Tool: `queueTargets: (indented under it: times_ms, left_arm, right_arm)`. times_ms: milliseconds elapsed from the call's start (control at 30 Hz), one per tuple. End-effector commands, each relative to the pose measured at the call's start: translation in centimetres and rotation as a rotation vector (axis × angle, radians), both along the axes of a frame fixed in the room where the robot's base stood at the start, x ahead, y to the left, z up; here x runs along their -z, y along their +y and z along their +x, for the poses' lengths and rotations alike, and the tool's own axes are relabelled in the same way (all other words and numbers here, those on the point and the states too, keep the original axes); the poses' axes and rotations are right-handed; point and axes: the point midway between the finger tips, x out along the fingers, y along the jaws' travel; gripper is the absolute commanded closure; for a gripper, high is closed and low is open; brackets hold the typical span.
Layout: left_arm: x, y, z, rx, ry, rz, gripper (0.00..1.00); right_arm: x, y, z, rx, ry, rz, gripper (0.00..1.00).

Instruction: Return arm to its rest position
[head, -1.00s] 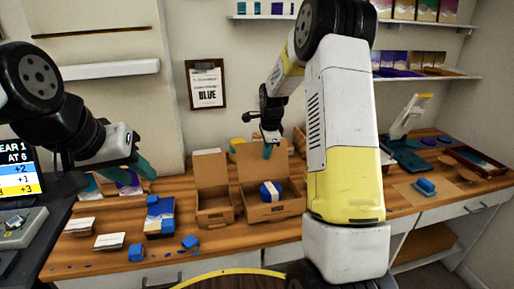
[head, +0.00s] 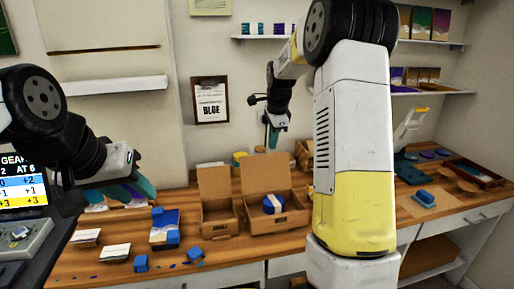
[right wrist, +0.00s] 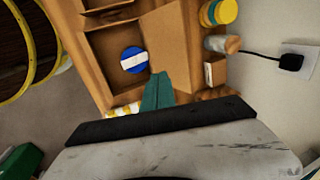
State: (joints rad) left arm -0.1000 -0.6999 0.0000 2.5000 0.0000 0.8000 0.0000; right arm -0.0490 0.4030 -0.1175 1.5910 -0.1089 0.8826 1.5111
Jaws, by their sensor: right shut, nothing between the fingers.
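My right gripper (head: 273,136) hangs above the open cardboard boxes in the head view, its teal fingers pointing down. In the right wrist view its fingers (right wrist: 157,92) are together with nothing between them. Below it, a blue round item with a white band (head: 272,204) lies inside the larger open box (head: 276,222); it also shows in the right wrist view (right wrist: 134,60), apart from the fingers. My left gripper (head: 140,190) is at the left over the bench, teal fingers partly seen edge-on; its opening is unclear.
A smaller open box (head: 219,220) stands left of the larger one. Blue blocks and white cards (head: 87,237) lie on the wooden bench. A screen (head: 22,190) is at far left. A clipboard (head: 210,100) hangs on the wall. A blue brush-like item (head: 424,198) lies at right.

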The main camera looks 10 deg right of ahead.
Motion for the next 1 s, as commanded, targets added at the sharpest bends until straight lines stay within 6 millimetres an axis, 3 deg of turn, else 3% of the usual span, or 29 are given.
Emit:
queueTargets:
  times_ms: [167,300,500,700,800,1000]
  left_arm:
    - [0.0,0.0,0.0,0.0,0.0,0.0,0.64]
    - [0.0,0.0,0.0,0.0,0.0,0.0,0.64]
    - [0.0,0.0,0.0,0.0,0.0,0.0,0.64]
    - [0.0,0.0,0.0,0.0,0.0,0.0,0.64]
    - [0.0,0.0,0.0,0.0,0.0,0.0,0.64]
    - [0.0,0.0,0.0,0.0,0.0,0.0,0.64]
  right_arm:
    - [-3.3,0.6,-3.1,-0.14,-0.038,-0.014,1.0]
    - [-7.0,1.9,-8.7,-0.389,-0.101,-0.056,1.0]
    - [-10.1,3.8,-17.9,-0.775,-0.206,-0.158,1.0]
    - [-10.2,5.5,-26.6,-1.141,-0.306,-0.304,1.0]
    - [-9.5,6.1,-29.9,-1.285,-0.343,-0.374,1.0]
    - [-8.2,6.7,-33.2,-1.446,-0.378,-0.462,1.0]
